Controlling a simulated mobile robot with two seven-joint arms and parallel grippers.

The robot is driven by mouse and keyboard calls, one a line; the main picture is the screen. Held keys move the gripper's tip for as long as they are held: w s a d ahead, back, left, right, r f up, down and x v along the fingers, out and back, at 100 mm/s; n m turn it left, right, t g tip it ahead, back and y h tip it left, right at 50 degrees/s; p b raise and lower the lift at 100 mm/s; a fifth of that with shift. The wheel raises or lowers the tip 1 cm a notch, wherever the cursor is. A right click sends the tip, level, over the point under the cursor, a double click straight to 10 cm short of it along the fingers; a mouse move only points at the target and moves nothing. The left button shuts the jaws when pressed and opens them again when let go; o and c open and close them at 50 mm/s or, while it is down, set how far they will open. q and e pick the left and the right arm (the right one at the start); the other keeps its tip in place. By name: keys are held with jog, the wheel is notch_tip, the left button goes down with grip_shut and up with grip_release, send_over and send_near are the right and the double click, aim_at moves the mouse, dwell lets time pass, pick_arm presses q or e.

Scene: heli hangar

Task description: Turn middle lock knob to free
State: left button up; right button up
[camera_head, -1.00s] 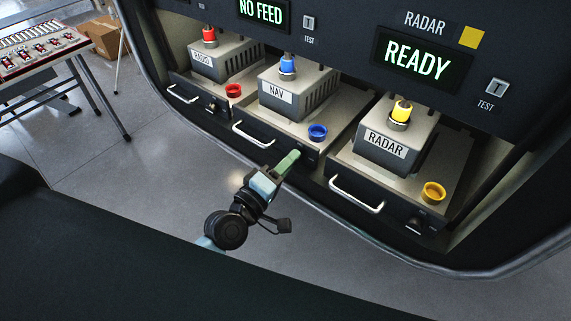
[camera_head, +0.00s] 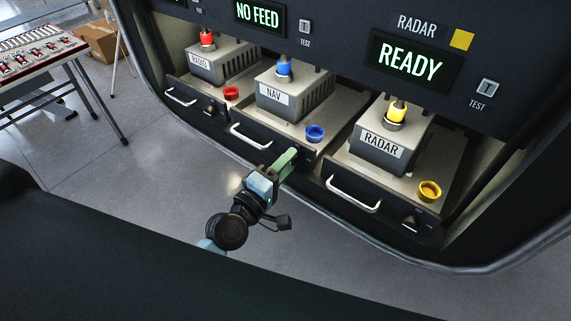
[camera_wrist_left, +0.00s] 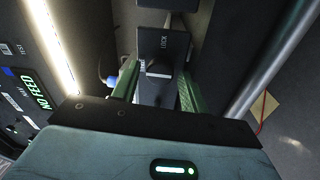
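The NAV unit (camera_head: 282,94) sits on the middle tray, whose front carries a white handle (camera_head: 250,137). The middle lock knob is hidden behind my left gripper (camera_head: 290,158) in the head view. In the left wrist view the dark knob (camera_wrist_left: 159,69) sits on a dark plate (camera_wrist_left: 152,42) marked LOCK, with a small white mark beside it that I cannot read. My left gripper (camera_wrist_left: 157,90) is open, its green fingers apart on either side of the knob. I cannot tell whether they touch it. My right gripper is out of view.
The RADIO unit (camera_head: 219,63) and RADAR unit (camera_head: 380,150) sit on neighbouring trays, with another white handle (camera_head: 350,196) close to the right. Red, blue (camera_head: 315,133) and yellow caps sit on the trays. The panel reads NO FEED above NAV. The floor in front is clear.

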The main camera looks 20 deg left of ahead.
pick_arm(q)
jog(key=shift+o, duration=0.5)
jog(key=b+v, duration=0.1)
jog(key=v, duration=0.6)
jog(key=shift+s+b, duration=0.35)
jog(key=shift+b, duration=0.05)
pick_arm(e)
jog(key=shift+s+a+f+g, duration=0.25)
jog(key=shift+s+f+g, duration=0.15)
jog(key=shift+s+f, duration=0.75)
pick_arm(q)
jog(key=shift+a, duration=0.1)
jog(key=s+a+f+m+g+y, duration=0.2)
jog(key=s+f+m+g, duration=0.2)
jog(key=s+f+m, duration=0.3)
jog(key=s+a+f+m+g+y, duration=0.1)
jog(key=s+f+m+g, duration=0.4)
jog(key=s+f, duration=0.8)
notch_tip(320, 180, down, 7)
jog(key=shift+a+r+m+y, duration=0.1)
jog(key=shift+a+m+y, duration=0.25)
jog(key=shift+m+y, duration=0.6)
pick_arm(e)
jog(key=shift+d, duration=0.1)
